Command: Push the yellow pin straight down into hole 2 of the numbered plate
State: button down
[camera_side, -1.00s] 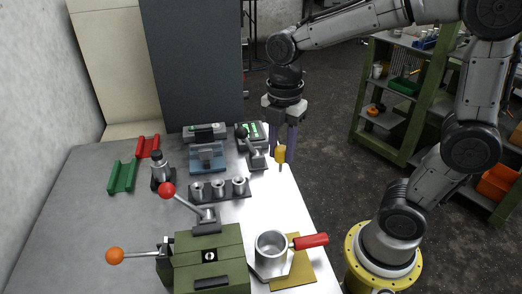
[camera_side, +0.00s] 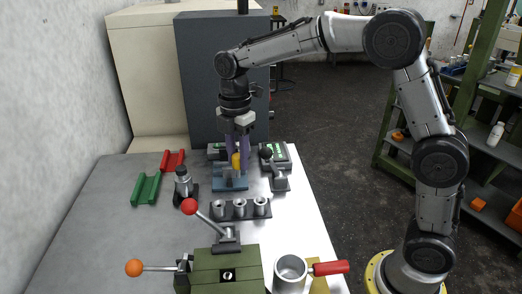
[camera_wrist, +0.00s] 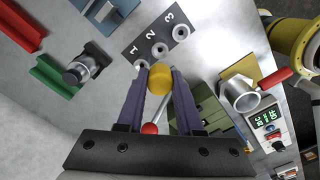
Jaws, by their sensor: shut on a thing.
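The yellow pin (camera_side: 236,161) is held between the purple fingers of my gripper (camera_side: 237,157), which is shut on it. The dark plate carries three grey ring-shaped holes in a row. In the wrist view the plate (camera_wrist: 134,51) shows the numbers 1, 2 and 3, and hole 2 (camera_wrist: 159,50) looks empty. The pin's round yellow end (camera_wrist: 160,77) shows there between the fingertips, close to holes 1 and 2. Its lower end is hidden in that view.
A silver cup (camera_side: 291,270) with a red handle stands to the right. A dark cylindrical post (camera_side: 184,185) stands left of the plate; the blue fixture (camera_side: 222,184) is behind.

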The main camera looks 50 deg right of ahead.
aim_at(238, 170)
jog(key=shift+a+f, duration=0.2)
jog(key=shift+f, duration=3.2)
jog(key=shift+f, duration=2.3)
grip_release()
dwell(0.3)
jog(key=shift+r, duration=0.1)
jog(key=shift+r, duration=3.65)
